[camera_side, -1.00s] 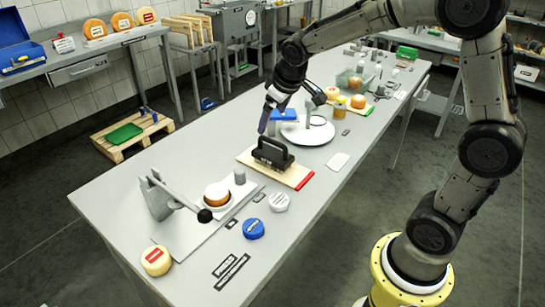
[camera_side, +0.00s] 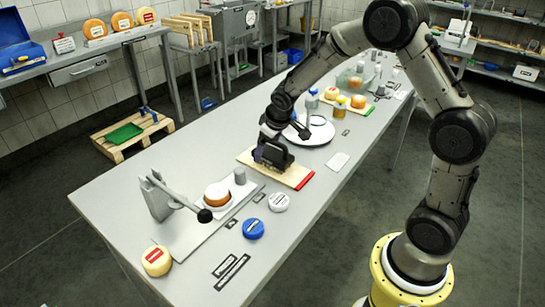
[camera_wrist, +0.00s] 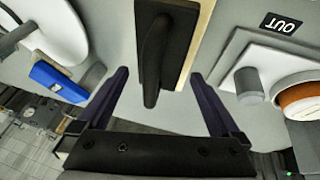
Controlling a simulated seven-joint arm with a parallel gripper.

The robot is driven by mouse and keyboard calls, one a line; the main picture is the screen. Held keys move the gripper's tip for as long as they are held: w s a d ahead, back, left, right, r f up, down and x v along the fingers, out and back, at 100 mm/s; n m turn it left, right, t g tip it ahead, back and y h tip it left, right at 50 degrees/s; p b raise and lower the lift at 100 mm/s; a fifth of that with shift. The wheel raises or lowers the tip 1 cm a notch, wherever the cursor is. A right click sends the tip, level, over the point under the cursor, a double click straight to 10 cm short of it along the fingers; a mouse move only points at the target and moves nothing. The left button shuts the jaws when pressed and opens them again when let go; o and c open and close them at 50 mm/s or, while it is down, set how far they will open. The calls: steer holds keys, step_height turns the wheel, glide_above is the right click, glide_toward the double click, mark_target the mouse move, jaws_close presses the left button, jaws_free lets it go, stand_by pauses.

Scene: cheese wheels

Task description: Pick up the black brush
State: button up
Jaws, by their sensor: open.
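The black brush (camera_wrist: 178,45) lies on a light wooden board on the table. In the wrist view its handle shows between the two fingers of my gripper (camera_wrist: 160,85), which are spread apart with a gap on each side. In the side view the brush (camera_side: 273,155) is partly covered by my gripper (camera_side: 270,140), which is low over it. I cannot tell from the side view whether the fingers touch it.
The wooden board (camera_side: 293,176) has a red end. A round white plate (camera_side: 318,137) stands behind it. A lever press (camera_side: 160,195) and a cheese wheel (camera_side: 217,195) are in front-left. The table's right front is clear.

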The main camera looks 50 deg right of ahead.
mark_target(279, 160)
steer(key=shift+x, duration=1.05)
steer(key=shift+r, duration=0.1)
steer(key=c, duration=1.5)
steer(key=shift+w+r, duration=0.1)
steer(key=shift+r, duration=0.05)
steer(key=shift+r, duration=0.6)
steer(key=s+a+r, duration=0.1)
steer(key=s+r, duration=0.2)
steer(key=s, duration=0.1)
steer(key=s+a+r, duration=0.1)
steer(key=s+r, duration=0.3)
steer(key=s, duration=0.1)
steer(key=s+a+r, duration=0.1)
steer(key=s+r, duration=0.3)
steer(key=shift+s+r, duration=0.25)
steer(key=shift+s, duration=0.15)
